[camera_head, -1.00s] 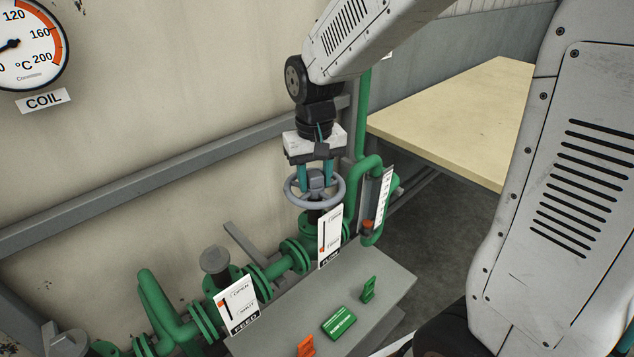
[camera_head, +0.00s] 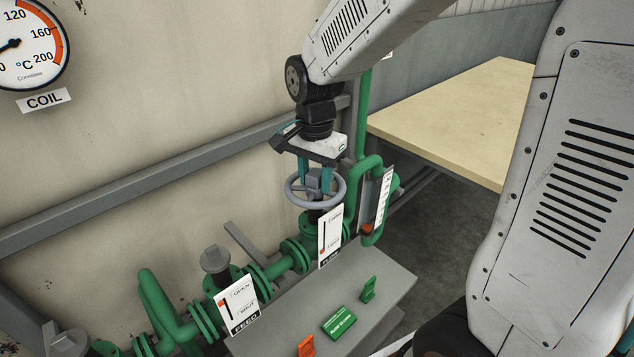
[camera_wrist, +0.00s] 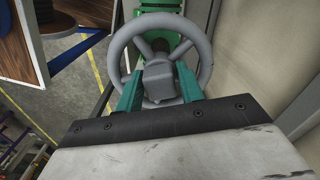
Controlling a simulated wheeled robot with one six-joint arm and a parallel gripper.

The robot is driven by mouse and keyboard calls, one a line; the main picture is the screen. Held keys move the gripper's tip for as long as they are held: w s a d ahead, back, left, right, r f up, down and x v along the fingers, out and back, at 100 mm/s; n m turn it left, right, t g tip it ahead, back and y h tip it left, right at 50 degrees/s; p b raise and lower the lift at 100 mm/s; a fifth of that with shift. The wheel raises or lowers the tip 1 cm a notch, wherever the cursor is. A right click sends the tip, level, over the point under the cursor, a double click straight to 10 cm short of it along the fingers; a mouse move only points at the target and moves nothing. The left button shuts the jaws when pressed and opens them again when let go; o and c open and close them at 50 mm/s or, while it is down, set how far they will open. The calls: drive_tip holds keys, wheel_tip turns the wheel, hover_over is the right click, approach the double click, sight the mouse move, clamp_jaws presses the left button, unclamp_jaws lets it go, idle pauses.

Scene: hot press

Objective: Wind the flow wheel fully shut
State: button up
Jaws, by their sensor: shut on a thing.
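The grey flow wheel (camera_head: 290,192) lies roughly level on top of its green valve, above the white FLOW plate (camera_head: 336,232). My gripper (camera_head: 316,184) points down over the wheel, its teal fingers reaching to the hub. In the wrist view the wheel's rim (camera_wrist: 118,48) and spokes surround the block-like hub (camera_wrist: 158,82). The gripper (camera_wrist: 160,88) has one finger on each side of the hub and is shut on it. The plate's lower pointer area is too small to read surely.
The FEED plate (camera_head: 238,306) and a capped feed valve stem (camera_head: 215,260) stand to the left. A gauge pipe with a white scale (camera_head: 384,200) and orange marker (camera_head: 366,229) is close on the right. A grey bench (camera_head: 385,285) holds small green and orange items.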

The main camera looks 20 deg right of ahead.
drive_tip(key=shift+s+m, duration=0.1)
drive_tip(key=shift+m, duration=0.6)
drive_tip(key=o, duration=0.8)
drive_tip(key=shift+r, duration=4.5)
drive_tip(key=shift+n, duration=0.5)
drive_tip(key=s+d+n, duration=0.1)
drive_tip(key=s+n, duration=0.3)
drive_tip(key=s, duration=0.3)
drive_tip(key=s+d+n+t, duration=0.1)
drive_tip(key=s+n, duration=0.3)
drive_tip(key=s, duration=0.3)
drive_tip(key=s+d+n, duration=0.1)
drive_tip(key=s+n, duration=0.2)
drive_tip(key=s, duration=0.4)
drive_tip(key=shift+s+d+r+n, duration=0.15)
drive_tip(key=shift+s+r+n, duration=0.15)
drive_tip(key=shift+s+n, duration=0.1)
